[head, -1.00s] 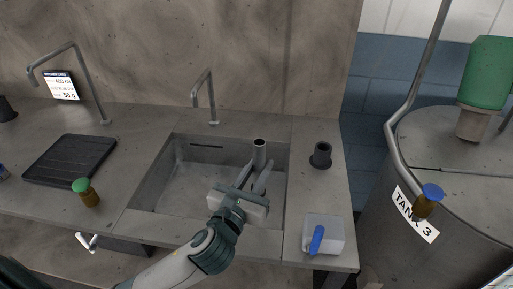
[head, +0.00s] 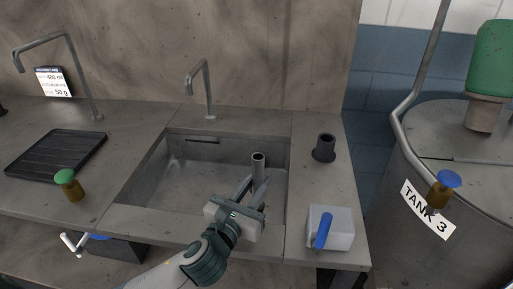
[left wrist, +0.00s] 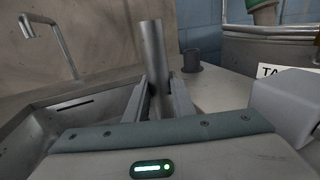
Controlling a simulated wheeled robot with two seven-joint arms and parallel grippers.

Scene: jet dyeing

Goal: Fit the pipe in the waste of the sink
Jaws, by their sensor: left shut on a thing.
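The pipe (head: 258,163) is a short grey metal tube with an open top. It stands roughly upright inside the sink (head: 202,176), toward its right side. My left gripper (head: 255,187) is shut on the pipe. In the left wrist view the pipe (left wrist: 154,55) rises between the two fingers (left wrist: 158,98) and leans slightly. The pipe's lower end and the waste of the sink are hidden behind my gripper, so I cannot tell whether they touch. My right gripper is not in view.
A tap (head: 207,90) stands behind the sink. A dark cup-like fitting (head: 325,148) and a white box with a blue lever (head: 331,229) are on the right counter. A tank (head: 470,185) stands right.

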